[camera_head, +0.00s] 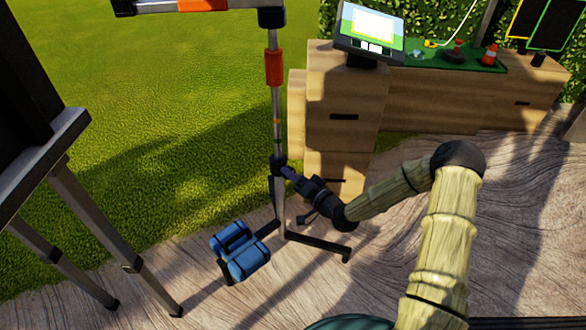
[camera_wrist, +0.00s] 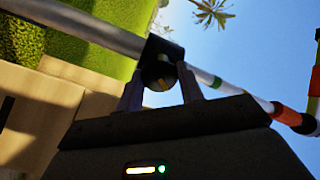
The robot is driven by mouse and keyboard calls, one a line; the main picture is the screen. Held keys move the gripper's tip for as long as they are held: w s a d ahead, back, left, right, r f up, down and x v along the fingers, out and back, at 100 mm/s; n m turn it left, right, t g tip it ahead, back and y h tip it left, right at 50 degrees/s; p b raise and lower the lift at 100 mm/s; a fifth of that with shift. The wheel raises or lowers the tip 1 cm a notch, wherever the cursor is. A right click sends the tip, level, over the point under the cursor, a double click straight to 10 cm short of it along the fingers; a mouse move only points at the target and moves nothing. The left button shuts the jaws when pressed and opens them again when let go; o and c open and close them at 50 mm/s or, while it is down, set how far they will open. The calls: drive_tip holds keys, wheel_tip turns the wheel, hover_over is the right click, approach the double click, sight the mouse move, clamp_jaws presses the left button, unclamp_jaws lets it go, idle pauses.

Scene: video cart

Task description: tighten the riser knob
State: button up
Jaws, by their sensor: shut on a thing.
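The riser is a thin metal stand pole (camera_head: 276,110) that rises from a floor base in the head view. A black collar (camera_head: 277,165) sits low on the pole. My gripper (camera_head: 287,173) reaches it from the right. In the wrist view, my gripper (camera_wrist: 160,88) has its two fingers on either side of the dark round riser knob (camera_wrist: 158,76), which shows a small yellow mark. The fingers are shut on the knob. The knob sits on the black collar, and the pole (camera_wrist: 85,25) runs through it. In the head view the knob is hidden by the gripper.
Blue weights (camera_head: 240,250) lie on the stand's base leg. A wooden cabinet (camera_head: 340,110) stands close behind the gripper, with a screen (camera_head: 370,25) on top. A dark panel on metal legs (camera_head: 100,220) stands at left. Wooden deck lies open at right.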

drive_tip(key=shift+f+m+p, duration=0.2)
drive_tip(key=shift+m+p, duration=1.25)
drive_tip(key=shift+m, duration=5.55)
drive_tip(key=o, duration=1)
drive_tip(key=shift+d, duration=0.1)
drive_tip(key=p+v, duration=0.3)
drive_tip(key=v, duration=1.4)
drive_tip(key=shift+s, duration=0.15)
drive_tip(key=shift+d, duration=0.15)
